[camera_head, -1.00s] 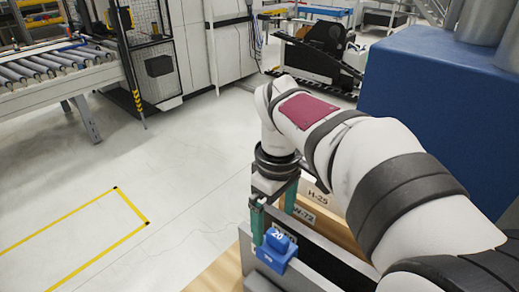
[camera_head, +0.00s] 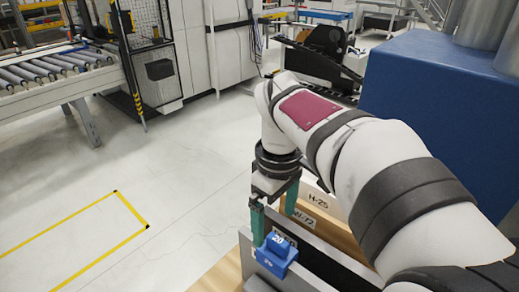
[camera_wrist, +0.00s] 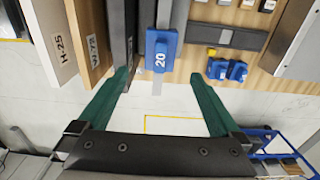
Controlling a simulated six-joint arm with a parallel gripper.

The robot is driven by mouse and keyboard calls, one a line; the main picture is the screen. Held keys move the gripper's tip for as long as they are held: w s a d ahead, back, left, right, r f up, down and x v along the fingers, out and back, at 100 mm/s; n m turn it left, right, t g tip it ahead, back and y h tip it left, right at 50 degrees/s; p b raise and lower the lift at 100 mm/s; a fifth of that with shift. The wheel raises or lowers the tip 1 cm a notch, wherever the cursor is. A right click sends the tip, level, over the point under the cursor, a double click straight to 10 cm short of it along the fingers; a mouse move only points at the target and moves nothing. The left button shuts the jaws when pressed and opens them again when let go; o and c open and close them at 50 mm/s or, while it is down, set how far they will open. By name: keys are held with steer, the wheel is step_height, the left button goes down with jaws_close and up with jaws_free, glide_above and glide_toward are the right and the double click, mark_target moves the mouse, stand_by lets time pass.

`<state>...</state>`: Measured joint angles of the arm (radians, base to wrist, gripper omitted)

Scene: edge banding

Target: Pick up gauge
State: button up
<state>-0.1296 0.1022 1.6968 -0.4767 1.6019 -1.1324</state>
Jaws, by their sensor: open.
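A blue gauge block marked 20 (camera_head: 278,247) sits at the near end of a dark grey strip or rail in the body camera view. In the wrist view the gauge (camera_wrist: 161,52) lies just beyond and between my fingertips, with its label towards me. In the wrist view my gripper (camera_wrist: 160,74) shows gaps between both fingers and the gauge. Whether the fingertips reach down past its top cannot be told.
Boards labelled H-25 (camera_wrist: 57,44) and W-72 (camera_wrist: 94,48) stand on edge close to the left finger. More small blue blocks (camera_wrist: 228,70) lie on the wooden bench to the right. A grey metal piece (camera_wrist: 300,45) is farther right. Open floor lies to the left in the body view.

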mark_target(277, 251)
steer(key=m, duration=0.2)
steer(key=r+m, duration=0.1)
steer(key=m, duration=0.1)
steer(key=shift+d+m, duration=0.1)
steer(key=shift+m, duration=0.3)
steer(key=m, duration=0.3)
steer(key=r+m, duration=0.1)
steer(key=m, duration=0.6)
steer(key=shift+w+d+r, duration=0.1)
steer(key=shift+d+r, duration=0.05)
steer(key=shift+r, duration=0.15)
steer(key=f+m, duration=0.4)
steer(key=m, duration=0.3)
steer(key=f+m, duration=0.4)
steer(key=m, duration=0.3)
steer(key=f+m, duration=0.4)
steer(key=m, duration=0.3)
steer(key=shift+s+d+f, duration=0.1)
steer(key=shift+s+f, duration=0.15)
steer(key=shift+s, duration=0.15)
jaws_close()
steer(key=shift+r, duration=0.1)
